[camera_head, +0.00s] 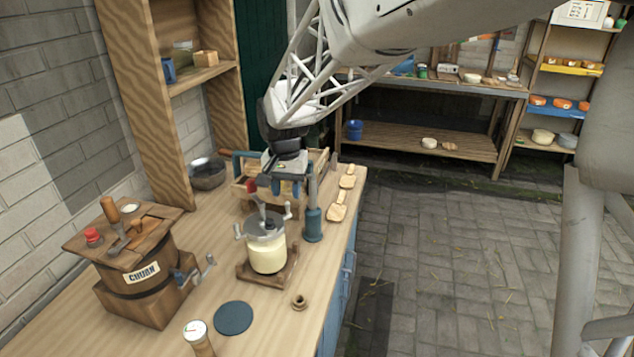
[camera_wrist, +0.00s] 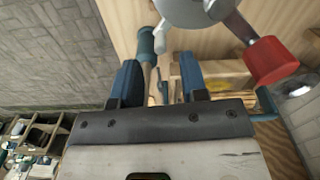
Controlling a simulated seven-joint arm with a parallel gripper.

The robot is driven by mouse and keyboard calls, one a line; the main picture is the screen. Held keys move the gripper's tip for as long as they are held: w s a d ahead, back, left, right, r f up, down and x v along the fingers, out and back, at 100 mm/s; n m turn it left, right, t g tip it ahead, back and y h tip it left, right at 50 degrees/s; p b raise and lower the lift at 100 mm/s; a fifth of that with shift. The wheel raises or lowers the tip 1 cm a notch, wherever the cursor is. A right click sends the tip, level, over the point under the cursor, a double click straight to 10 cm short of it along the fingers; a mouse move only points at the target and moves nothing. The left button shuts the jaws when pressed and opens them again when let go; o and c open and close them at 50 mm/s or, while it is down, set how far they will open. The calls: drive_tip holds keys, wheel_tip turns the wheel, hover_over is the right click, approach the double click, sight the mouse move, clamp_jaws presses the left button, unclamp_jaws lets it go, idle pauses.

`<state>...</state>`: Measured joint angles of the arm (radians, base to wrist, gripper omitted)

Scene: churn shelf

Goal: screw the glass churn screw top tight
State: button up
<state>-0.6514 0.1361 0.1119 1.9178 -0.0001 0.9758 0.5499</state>
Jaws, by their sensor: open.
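The glass churn (camera_head: 267,257) stands upright on a wooden base on the bench, with pale cream liquid inside. Its grey screw top (camera_head: 265,227) sits on the jar mouth and carries grey crank arms; I cannot tell how tight it is. In the wrist view part of the screw top (camera_wrist: 195,8) shows at the upper edge, with a grey arm and a red knob (camera_wrist: 272,60) to its right. My gripper (camera_head: 285,188) is above the churn, apart from the top. Its two blue fingers are spread and empty in the wrist view (camera_wrist: 160,78).
A teal post (camera_head: 313,215) stands close to the right of the churn. A wooden box churn (camera_head: 150,280) with a crank is at left. A dark round mat (camera_head: 233,318), a small ring (camera_head: 299,302) and wooden paddles (camera_head: 338,207) lie on the bench.

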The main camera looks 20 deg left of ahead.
sight(288, 204)
drive_tip(key=shift+f, duration=2.35)
drive_tip(key=shift+c, duration=0.4)
clamp_jaws()
